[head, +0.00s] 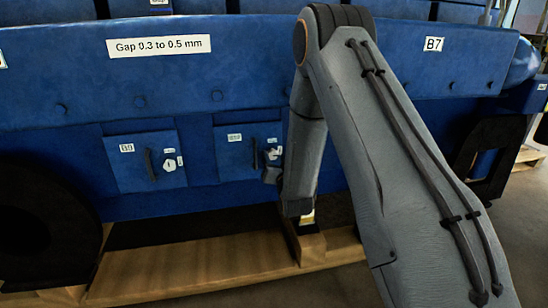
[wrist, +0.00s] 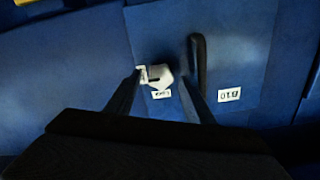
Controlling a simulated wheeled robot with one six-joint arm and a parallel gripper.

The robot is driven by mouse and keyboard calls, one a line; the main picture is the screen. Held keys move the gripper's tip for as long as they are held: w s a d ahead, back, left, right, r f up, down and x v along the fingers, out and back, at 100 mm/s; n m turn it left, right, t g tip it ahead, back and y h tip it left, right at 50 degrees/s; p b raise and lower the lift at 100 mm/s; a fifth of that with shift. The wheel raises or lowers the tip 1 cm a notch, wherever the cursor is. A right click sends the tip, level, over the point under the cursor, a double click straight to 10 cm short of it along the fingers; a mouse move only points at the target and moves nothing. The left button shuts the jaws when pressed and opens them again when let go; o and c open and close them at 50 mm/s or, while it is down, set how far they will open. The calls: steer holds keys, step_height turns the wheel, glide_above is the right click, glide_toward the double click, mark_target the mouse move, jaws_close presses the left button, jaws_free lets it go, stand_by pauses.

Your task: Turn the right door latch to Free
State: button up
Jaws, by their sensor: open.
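The right door (head: 234,154), marked B10, is a blue panel on the side of the blue engine. Its white latch (wrist: 162,78) sits between my fingers in the wrist view, with a dark handle beside it. A small label (wrist: 161,95), apparently reading Lock, lies just below the latch in that view, and another small white label (wrist: 141,72) lies to its left. I cannot tell which label the latch points to. My gripper (wrist: 159,82) is open, one finger on each side of the latch. Contact cannot be made out. In the head view my gripper (head: 271,172) is at the door's right edge.
A similar left door (head: 143,165), marked B9, has its own white latch (head: 169,165) and dark handle. The B10 handle (wrist: 199,62) stands close to my right finger in the wrist view. Wooden beams (head: 180,276) lie below the engine.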

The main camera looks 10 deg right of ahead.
steer(key=s, duration=0.6)
steer(key=shift+s, duration=0.25)
steer(key=shift+r, duration=0.1)
steer(key=s+a+r+n+g+y, duration=0.1)
steer(key=s+a+r+n+g, duration=0.2)
steer(key=s+a+g, duration=0.6)
steer(key=s+r+n+g, duration=0.25)
steer(key=s+g, duration=0.25)
steer(key=s, duration=1.1)
steer(key=s+r+n+g, duration=0.1)
steer(key=s+r+g, duration=0.3)
steer(key=s, duration=1.2)
steer(key=d+r+m+h+p, duration=0.1)
steer(key=d+r+m+p, duration=0.2)
steer(key=d+r+p, duration=0.5)
steer(key=shift+d+r+p, duration=0.3)
steer(key=shift+r+p, duration=0.35)
steer(key=shift+p, duration=4.35)
